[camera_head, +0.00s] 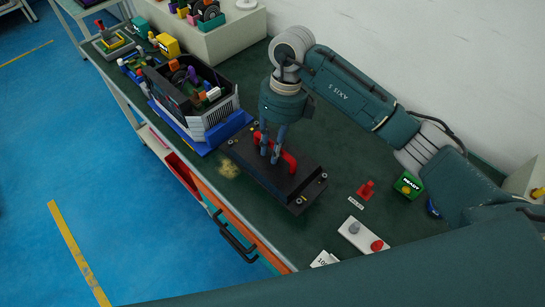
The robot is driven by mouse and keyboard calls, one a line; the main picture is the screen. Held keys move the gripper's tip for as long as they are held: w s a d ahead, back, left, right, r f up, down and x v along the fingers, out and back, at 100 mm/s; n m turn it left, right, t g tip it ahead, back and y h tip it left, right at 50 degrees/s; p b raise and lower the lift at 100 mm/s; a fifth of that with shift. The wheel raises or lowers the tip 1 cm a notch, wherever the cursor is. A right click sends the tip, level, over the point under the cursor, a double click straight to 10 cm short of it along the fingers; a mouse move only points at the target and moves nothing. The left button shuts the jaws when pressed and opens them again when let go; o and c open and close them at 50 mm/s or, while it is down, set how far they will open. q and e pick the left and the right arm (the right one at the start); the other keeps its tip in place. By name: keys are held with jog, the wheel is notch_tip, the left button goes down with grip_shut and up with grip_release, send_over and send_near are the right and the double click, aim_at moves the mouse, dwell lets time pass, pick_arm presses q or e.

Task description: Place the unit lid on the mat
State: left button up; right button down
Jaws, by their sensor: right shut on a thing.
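The unit lid (258,169) is a black plate with small fittings along its ends and a raised red handle (290,162). My right gripper (269,153) comes down from above and is shut on the red handle. The lid is over the dark green mat (330,140) that covers the bench top. I cannot tell whether its underside touches the mat. The open unit (222,107), with a grey ribbed side and blue base, stands just behind and left of the lid, its inner parts exposed. My left gripper is not in view.
A red piece (366,190), a green box (408,184) and a white button box (361,236) are on the right. Small parts and a yellow box (168,45) lie at the far left. A red-orange drawer (184,174) lines the front edge.

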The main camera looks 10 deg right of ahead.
notch_tip(320, 180, down, 2)
notch_tip(320, 180, down, 4)
jog(key=shift+r+p, duration=0.15)
jog(key=shift+p, duration=0.4)
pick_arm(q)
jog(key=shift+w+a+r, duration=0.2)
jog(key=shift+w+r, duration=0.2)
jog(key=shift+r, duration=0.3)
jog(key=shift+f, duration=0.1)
pick_arm(e)
jog(key=c, duration=2)
grip_release()
jog(key=shift+f, duration=0.25)
jog(key=o, duration=0.4)
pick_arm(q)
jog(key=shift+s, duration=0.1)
pick_arm(e)
jog(key=shift+o, duration=0.2)
